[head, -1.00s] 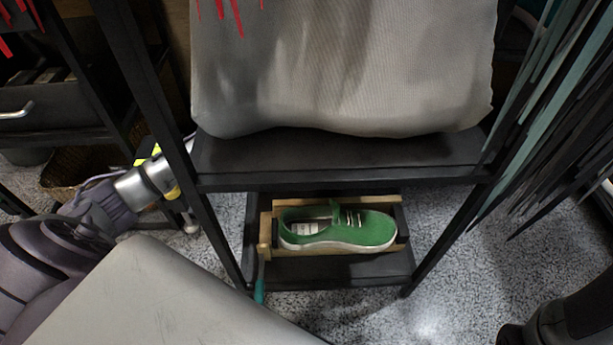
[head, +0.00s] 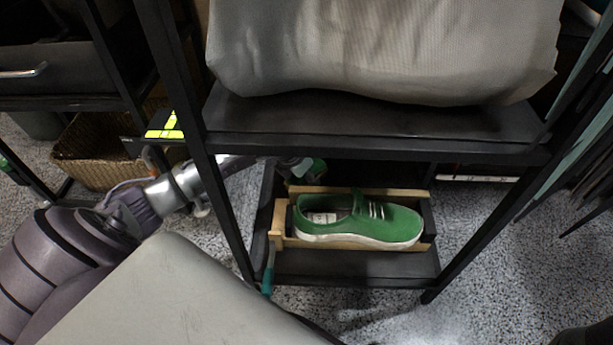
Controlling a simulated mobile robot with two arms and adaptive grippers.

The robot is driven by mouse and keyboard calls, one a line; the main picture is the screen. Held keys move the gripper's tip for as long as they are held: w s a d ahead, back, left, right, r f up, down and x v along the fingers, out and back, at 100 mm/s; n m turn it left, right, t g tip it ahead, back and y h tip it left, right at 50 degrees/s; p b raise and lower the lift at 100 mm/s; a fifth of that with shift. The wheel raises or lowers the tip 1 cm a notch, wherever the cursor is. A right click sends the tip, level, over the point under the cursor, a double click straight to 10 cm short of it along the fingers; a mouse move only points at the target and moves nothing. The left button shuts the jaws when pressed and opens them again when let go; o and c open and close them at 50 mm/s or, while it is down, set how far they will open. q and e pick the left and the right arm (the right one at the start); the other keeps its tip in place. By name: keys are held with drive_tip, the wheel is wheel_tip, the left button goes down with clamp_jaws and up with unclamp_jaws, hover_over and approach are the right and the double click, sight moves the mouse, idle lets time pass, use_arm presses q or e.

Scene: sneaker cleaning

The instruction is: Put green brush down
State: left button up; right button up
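A green sneaker (head: 365,222) with white laces and sole lies on its wooden holder (head: 277,222) on the low black shelf (head: 350,266). My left arm comes in from the left and passes behind the front left post. My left gripper (head: 300,167) is under the upper board, behind and above the sneaker's heel end. A small green piece (head: 318,169) shows at the gripper; it may be part of the green brush, but most is dark or hidden. I cannot tell how the fingers stand. My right gripper is out of view.
A teal strip (head: 268,276) shows at the low shelf's front left corner. The upper board (head: 370,130) holds a large grey cloth-like thing (head: 380,50). A wicker basket (head: 95,150) stands at the left.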

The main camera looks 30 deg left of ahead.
use_arm(q)
drive_tip(key=o, duration=1.2)
drive_tip(key=shift+f, duration=0.1)
drive_tip(key=shift+c, duration=0.2)
drive_tip(key=p+v, duration=0.7)
drive_tip(key=v, duration=0.4)
drive_tip(key=shift+s+r+p, duration=0.25)
drive_tip(key=shift+r+p, duration=0.15)
drive_tip(key=shift+r, duration=0.25)
drive_tip(key=shift+f, duration=0.1)
